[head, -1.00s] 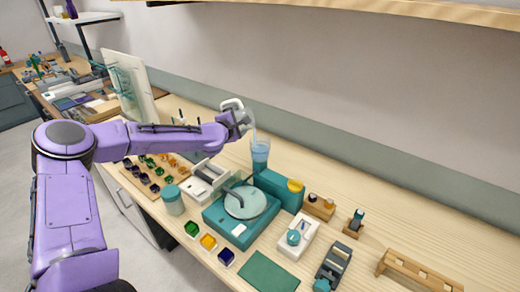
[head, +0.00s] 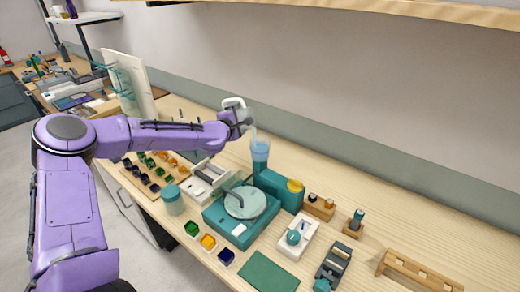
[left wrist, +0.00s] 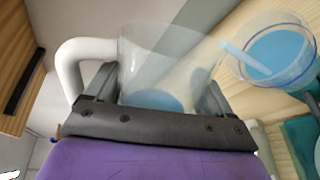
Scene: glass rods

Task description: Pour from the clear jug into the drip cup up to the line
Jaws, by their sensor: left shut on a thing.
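My left gripper (head: 240,116) is shut on the clear jug (head: 232,103), which it holds tilted above the worktop. In the left wrist view the jug (left wrist: 165,62) has a white handle and a little blue liquid low inside. A thin blue stream (left wrist: 240,58) runs from its lip into the drip cup (left wrist: 270,55). The cup (head: 260,152) is clear and stands upright on the teal machine, with blue liquid high inside it. A blue ring shows near its rim; I cannot tell exactly how the level sits against the line. My right gripper is not in view.
The teal grinding machine (head: 240,206) with a round disc stands below the cup. A wooden rack (head: 418,270) is at the right. The back of the worktop is mostly clear.

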